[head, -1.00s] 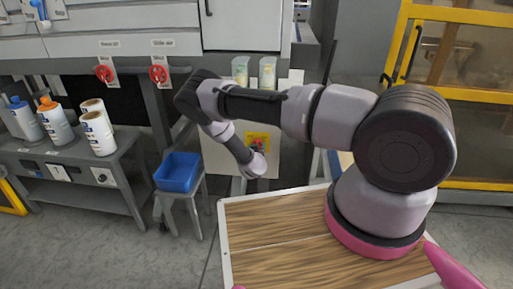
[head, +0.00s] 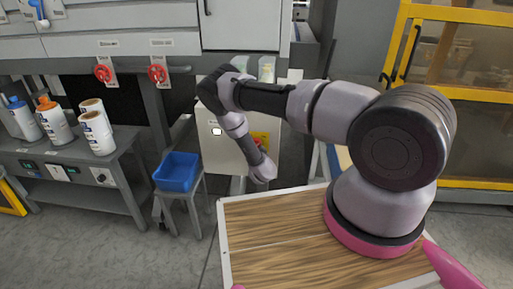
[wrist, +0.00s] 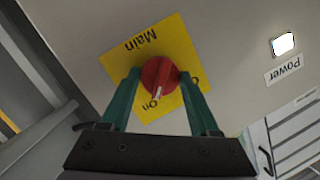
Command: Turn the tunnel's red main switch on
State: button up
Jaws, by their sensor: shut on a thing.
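The red main switch (wrist: 160,72) is a round knob on a yellow plate (wrist: 139,44) lettered Main and On. Its white pointer is turned to the word On. My gripper (wrist: 160,78) has its two teal fingers on either side of the knob and is shut on it. In the head view, part of the yellow plate (head: 259,136) shows behind my arm on the pale cabinet panel; the knob and fingers are hidden there. A lamp (wrist: 283,44) marked Power glows white beside the plate.
Two red valve handles (head: 157,74) hang left of the panel. A blue bin (head: 177,172) on a stool stands below left. A bench (head: 66,195) with bottles and small lit displays is at the left. A yellow-framed guard (head: 470,100) stands at the right.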

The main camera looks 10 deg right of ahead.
dwell(0.5)
jog(key=o, duration=1.4)
jog(key=shift+c, duration=0.2)
jog(key=v, duration=1)
jog(key=shift+s, duration=0.4)
